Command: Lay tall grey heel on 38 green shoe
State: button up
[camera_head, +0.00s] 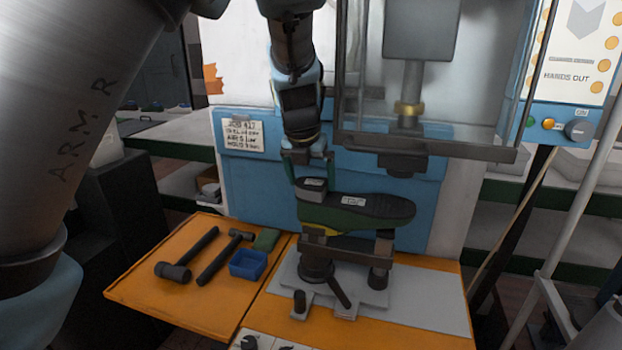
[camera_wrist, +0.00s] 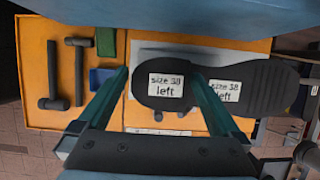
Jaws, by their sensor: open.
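The green shoe (camera_head: 325,218) sits sole up on a dark stand, its black sole (camera_head: 375,208) bearing a white label. In the wrist view the sole (camera_wrist: 262,88) has a label reading "size 38 left". The grey heel (camera_head: 313,195) appears to rest on the heel end of the shoe, at the left. In the wrist view the heel (camera_wrist: 165,102) has its own "size 38 left" label facing up. My gripper (camera_head: 311,172) is open above the heel, with a finger on either side of it. Any finger contact cannot be told.
A press head (camera_head: 405,160) behind a clear guard hangs above the shoe's right part. A blue panel (camera_head: 255,175) stands behind. On the orange table (camera_head: 185,305) at the left lie two hammers (camera_head: 175,272), a blue tray (camera_head: 248,264) and a green block (camera_head: 266,239).

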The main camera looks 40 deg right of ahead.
jog(key=v, duration=1)
jog(key=shift+r+b, duration=0.4)
jog(key=shift+s+a, duration=0.1)
jog(key=shift+s+a, duration=0.1)
jog(key=shift+a, duration=0.05)
